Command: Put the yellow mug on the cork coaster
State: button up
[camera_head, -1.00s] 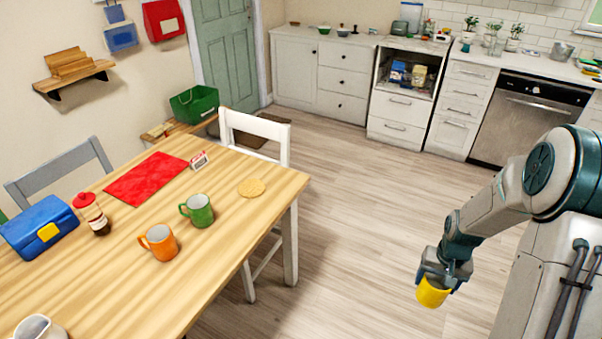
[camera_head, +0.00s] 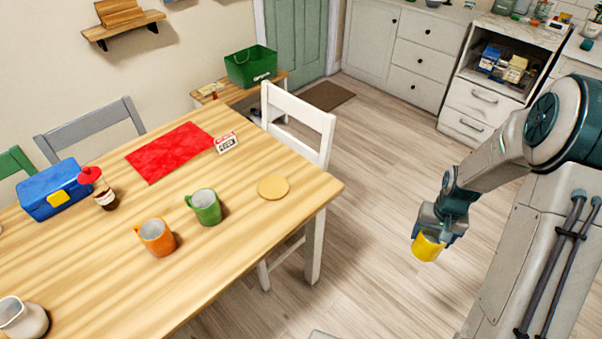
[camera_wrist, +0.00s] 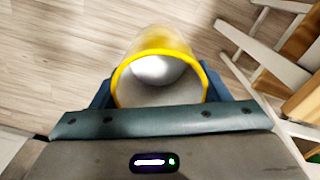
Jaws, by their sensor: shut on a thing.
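The yellow mug (camera_head: 427,248) is held in my gripper (camera_head: 437,228), out over the floor to the right of the table. In the wrist view the mug (camera_wrist: 160,50) sits between the two fingers (camera_wrist: 160,88), its rim facing the camera and its pale inside showing. The handle cannot be made out. The cork coaster (camera_head: 273,187), a flat round tan disc, lies on the wooden table near its right corner. Nothing stands on it. My gripper is well to the right of the coaster, apart from the table.
The wooden table (camera_head: 245,235) also bears a green mug (camera_head: 206,207), an orange mug (camera_head: 156,238), a red mat (camera_head: 170,152), a small clock-like block (camera_head: 227,143), a sauce bottle (camera_head: 101,190), a blue box (camera_head: 54,190) and a pitcher (camera_head: 22,318). A white chair (camera_head: 300,125) stands behind it. Floor between table and arm is clear.

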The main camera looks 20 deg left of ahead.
aim_at(270, 183)
jog(key=u, duration=0.5)
jog(key=i, duration=0.6)
jog(key=u, duration=1.15)
jog(key=i, duration=0.55)
jog(key=u, duration=0.5)
